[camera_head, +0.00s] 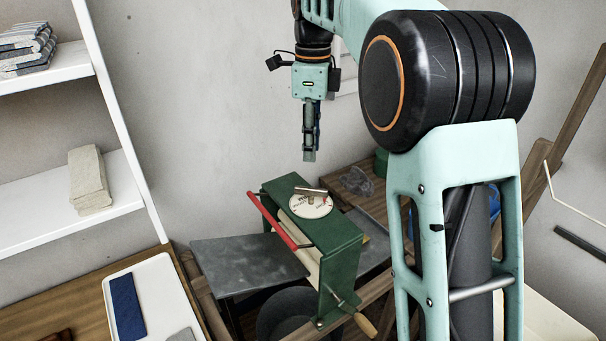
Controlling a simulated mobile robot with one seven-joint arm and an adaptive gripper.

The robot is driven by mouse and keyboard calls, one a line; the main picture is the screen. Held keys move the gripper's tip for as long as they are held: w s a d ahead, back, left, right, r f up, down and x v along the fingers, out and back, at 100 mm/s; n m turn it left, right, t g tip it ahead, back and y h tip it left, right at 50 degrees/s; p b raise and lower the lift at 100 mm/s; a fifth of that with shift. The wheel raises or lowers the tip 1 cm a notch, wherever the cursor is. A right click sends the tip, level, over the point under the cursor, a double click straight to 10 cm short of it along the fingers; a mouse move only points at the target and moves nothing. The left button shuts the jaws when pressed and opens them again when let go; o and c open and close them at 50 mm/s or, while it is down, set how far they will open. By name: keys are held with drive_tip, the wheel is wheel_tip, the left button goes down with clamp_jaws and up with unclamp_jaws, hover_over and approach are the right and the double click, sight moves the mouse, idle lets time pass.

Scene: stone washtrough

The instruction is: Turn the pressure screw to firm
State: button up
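The pressure screw (310,191) is a short metal bar handle on top of a green mangle frame (340,245). It sits over a round white dial (309,206) with lettering and red marks too small to read. The bar lies roughly level, pointing left to right, over the dial's far part. My gripper (310,157) hangs pointing down above and slightly behind the screw, clear of it. Its fingers show edge-on, so I cannot tell whether they are open or shut. I see nothing held in them.
A red bar (272,220) runs along the mangle's left side. A crank with a wooden handle (365,325) sticks out at the front. A white tray (155,290) with a blue cloth (128,307) lies at lower left. White shelves (60,222) stand at left.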

sight(311, 188)
wheel_tip(311, 188, down, 10)
drive_tip(key=shift+s+d+f, duration=0.1)
drive_tip(key=shift+s+f, duration=0.05)
drive_tip(key=shift+f, duration=0.1)
clamp_jaws()
idle(0.3)
